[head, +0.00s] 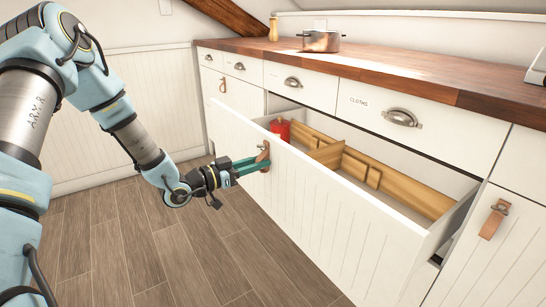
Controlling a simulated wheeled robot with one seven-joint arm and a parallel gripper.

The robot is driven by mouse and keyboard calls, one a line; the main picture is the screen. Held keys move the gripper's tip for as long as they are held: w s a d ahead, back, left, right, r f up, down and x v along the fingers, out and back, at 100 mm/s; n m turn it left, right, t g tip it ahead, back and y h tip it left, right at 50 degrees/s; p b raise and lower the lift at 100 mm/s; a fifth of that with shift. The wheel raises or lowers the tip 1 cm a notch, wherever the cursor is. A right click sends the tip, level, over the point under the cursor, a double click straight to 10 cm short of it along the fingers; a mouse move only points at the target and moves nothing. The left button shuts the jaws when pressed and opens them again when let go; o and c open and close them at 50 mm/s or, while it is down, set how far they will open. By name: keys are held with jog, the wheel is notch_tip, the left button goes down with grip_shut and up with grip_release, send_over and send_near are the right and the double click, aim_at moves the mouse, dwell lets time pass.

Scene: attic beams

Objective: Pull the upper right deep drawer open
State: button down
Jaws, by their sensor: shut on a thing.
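A wide, deep white drawer (330,210) with a grooved front stands pulled well out from the cabinet, below the shallow drawer labelled CLOTHS. Its inside shows wooden dividers (385,183) and a red object (280,130) at the left end. My gripper (262,163), with green fingers, is shut on the brown leather pull (264,152) near the upper left part of the drawer front. The fingers cover part of the pull. The drawer's lower edge and what lies below it are partly out of view.
A shallow drawer with a metal cup handle (401,117) sits closed above. A closed front with a leather pull (493,219) is at the right. A pot (321,41) stands on the wooden countertop (440,75). The plank floor (180,245) before the cabinets is clear.

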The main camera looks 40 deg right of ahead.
jog(key=a, duration=0.8)
jog(key=shift+w+a+p, duration=0.25)
jog(key=shift+a+p, duration=0.05)
jog(key=c, duration=0.7)
grip_release()
jog(key=a, duration=1)
jog(key=shift+w+a, duration=0.3)
jog(key=shift+a, duration=0.1)
